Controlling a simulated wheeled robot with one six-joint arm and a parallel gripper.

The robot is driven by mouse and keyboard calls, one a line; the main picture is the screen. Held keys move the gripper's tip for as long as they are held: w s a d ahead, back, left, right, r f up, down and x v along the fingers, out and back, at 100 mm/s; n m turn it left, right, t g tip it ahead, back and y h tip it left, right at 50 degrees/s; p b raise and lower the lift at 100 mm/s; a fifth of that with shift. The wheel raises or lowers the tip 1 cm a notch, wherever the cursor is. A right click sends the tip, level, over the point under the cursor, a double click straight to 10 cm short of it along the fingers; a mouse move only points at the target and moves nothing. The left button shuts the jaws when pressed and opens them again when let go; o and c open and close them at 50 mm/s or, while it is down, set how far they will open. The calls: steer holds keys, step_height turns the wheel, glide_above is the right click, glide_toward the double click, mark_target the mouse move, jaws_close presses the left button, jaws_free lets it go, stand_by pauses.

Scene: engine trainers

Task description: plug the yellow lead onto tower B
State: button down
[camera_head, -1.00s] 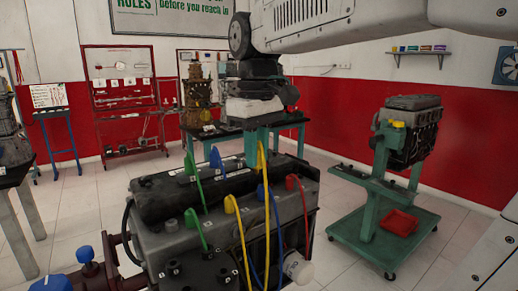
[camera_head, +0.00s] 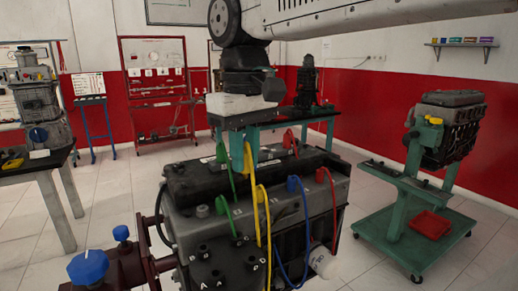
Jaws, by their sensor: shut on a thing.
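The yellow lead (camera_head: 248,158) has its upper end just below my gripper (camera_head: 250,143), which is shut on it. The fingertips are small and partly hidden. Its yellow wire hangs to the front of the dark engine block. A second yellow plug and wire (camera_head: 262,196) stands close in front. Several dark towers with small white letters show on the block's front (camera_head: 214,262). An A, a B and a D seem readable, but I cannot tell surely which tower is B.
Green (camera_head: 222,207), blue (camera_head: 292,184) and red (camera_head: 322,176) leads rise around the engine block. A blue-knobbed valve (camera_head: 88,266) stands at front left. A green wheeled engine stand (camera_head: 407,215) is at right. Open floor lies between.

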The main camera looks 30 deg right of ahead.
steer(key=a, duration=0.9)
steer(key=shift+s, duration=0.45)
steer(key=shift+f, duration=0.1)
steer(key=shift+f, duration=2.45)
steer(key=shift+f, duration=2.7)
steer(key=shift+f, duration=0.9)
steer(key=c, duration=1.2)
jaws_free()
